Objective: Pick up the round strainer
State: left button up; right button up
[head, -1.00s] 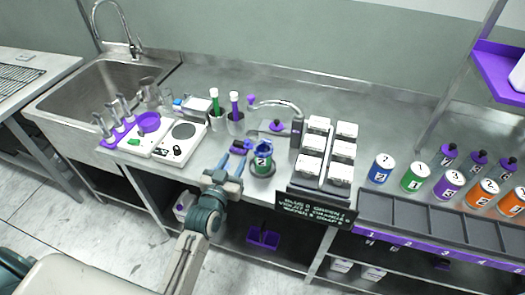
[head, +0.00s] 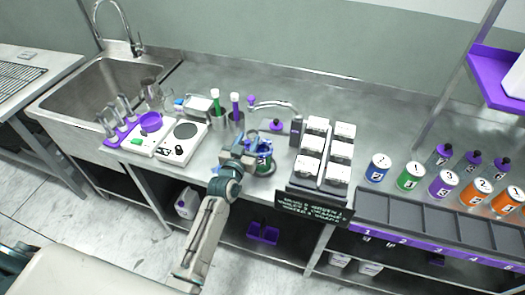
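I cannot make out a round strainer for certain. A green-labelled jar (head: 265,163) stands on the steel counter, with something blue at its mouth, partly hidden by my gripper. My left gripper (head: 259,148) is at the top of this jar, overlapping its left side. Its fingers are too small and covered to show whether they are open or shut, or whether they touch anything. A round purple dish (head: 151,122) sits on the left white scale, away from the gripper. My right gripper is not in view.
Right of the jar stands a rack of white boxes (head: 315,145) with a black sign (head: 313,207) in front. A tap (head: 272,104) curves behind the jar. Two cups with green and purple tools (head: 236,115) stand back left. Numbered cans (head: 411,176) line the right.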

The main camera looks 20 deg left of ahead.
pick_arm(q)
grip_shut()
jog(key=shift+r, duration=0.1)
